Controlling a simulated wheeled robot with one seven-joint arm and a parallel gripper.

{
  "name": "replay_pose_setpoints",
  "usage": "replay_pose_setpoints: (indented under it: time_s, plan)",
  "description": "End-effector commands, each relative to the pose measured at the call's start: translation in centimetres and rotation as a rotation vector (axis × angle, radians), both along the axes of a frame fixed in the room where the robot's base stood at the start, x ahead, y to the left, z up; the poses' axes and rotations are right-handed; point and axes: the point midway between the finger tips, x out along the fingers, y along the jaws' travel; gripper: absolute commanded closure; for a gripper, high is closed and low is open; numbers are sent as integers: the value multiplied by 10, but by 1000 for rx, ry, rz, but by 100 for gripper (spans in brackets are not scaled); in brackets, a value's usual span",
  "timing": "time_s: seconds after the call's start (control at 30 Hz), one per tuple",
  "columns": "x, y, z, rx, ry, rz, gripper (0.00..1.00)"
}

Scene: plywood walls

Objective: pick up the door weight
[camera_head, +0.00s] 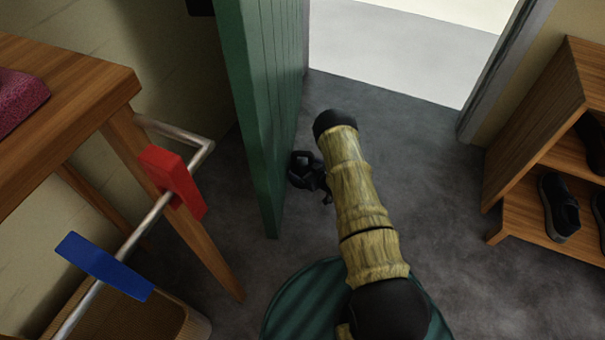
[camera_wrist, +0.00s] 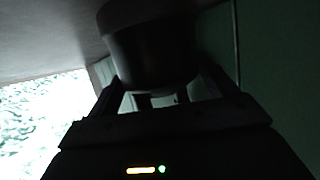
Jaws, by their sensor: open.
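A dark round thing with a wider rim, likely the door weight (camera_wrist: 150,52), fills the upper middle of the wrist view. My gripper (camera_wrist: 160,78) is open, with one finger at each side of its lower part. The picture is too dark to tell whether the fingers touch it. In the head view my gripper (camera_head: 310,172) is a small black shape low beside the free edge of the green door (camera_head: 262,90). I cannot make out the weight apart from my gripper there.
The door stands open, with a bright doorway (camera_head: 400,60) behind it. A wooden shoe rack (camera_head: 530,130) stands at the right. A wooden table (camera_head: 75,105) and a metal rail (camera_head: 140,232) with red and blue pieces are at the left. Grey floor (camera_head: 450,200) lies clear between.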

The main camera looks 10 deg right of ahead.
Motion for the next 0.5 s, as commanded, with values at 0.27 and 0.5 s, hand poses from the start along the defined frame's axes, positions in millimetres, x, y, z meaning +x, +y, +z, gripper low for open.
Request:
replay_pose_setpoints:
  time_s: [0.27,0.5]
  plan:
    - [0,0,1,0,0,0,15]
    - [0,-1,1,0,0,-1,25]
